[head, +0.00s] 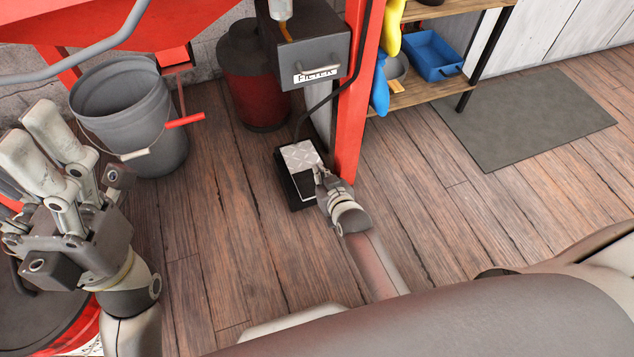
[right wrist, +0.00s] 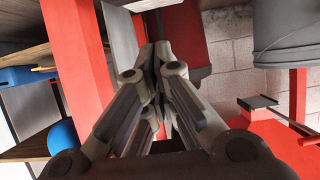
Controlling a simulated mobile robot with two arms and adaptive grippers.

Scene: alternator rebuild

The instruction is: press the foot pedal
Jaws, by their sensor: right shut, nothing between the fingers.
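The foot pedal (head: 299,155) is on the wooden floor in the middle of the head view. It has a silver tread plate and a black base, and a black cable runs up from it. My right gripper (head: 319,175) is shut and empty, reaching down over the pedal's right side. I cannot tell whether its fingertips touch the pedal. Its closed fingers (right wrist: 160,62) fill the middle of the right wrist view, where the pedal is not discernible. My left gripper (head: 28,125) is at the left, far from the pedal; its finger gap is unclear.
A red post (head: 353,95) stands right beside the pedal. A grey box marked FILTER (head: 305,52) hangs above and behind it. A grey bucket (head: 140,112) and a red canister (head: 252,92) stand to the left. A mat (head: 525,115) lies on the right; floor between is clear.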

